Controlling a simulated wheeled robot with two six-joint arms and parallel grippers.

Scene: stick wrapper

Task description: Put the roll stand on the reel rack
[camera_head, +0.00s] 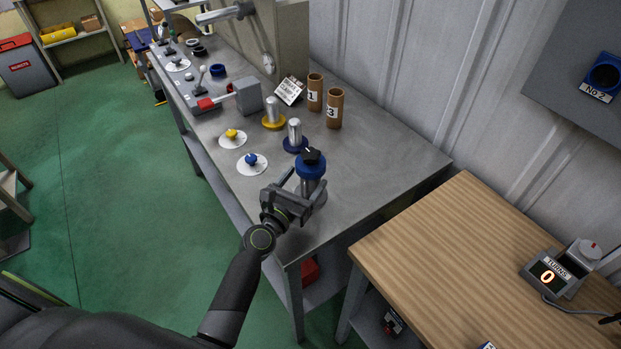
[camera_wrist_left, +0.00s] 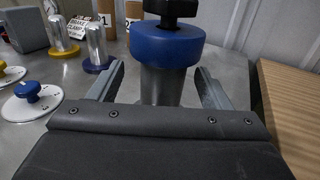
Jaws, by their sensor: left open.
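A grey post with a thick blue collar and a black knob on top (camera_head: 311,166) stands upright on the metal bench, near its front right end; it looks like the roll stand. It also shows in the left wrist view (camera_wrist_left: 168,48). My left gripper (camera_head: 303,183) is open, with one finger on each side of the post below the collar. In the left wrist view (camera_wrist_left: 158,78), gaps show between the fingers and the post. The post's lower part is partly hidden by the gripper. I cannot tell which thing is the reel rack. My right gripper is not in view.
Close behind stand metal posts on a blue base (camera_head: 294,138) and a yellow base (camera_head: 272,115), and two brown tubes (camera_head: 335,108). Blue (camera_head: 251,159) and yellow (camera_head: 231,134) knobs lie left. A wooden table (camera_head: 450,250) with a turns counter (camera_head: 552,275) stands right. A blue socket (camera_head: 604,76) is on the wall panel.

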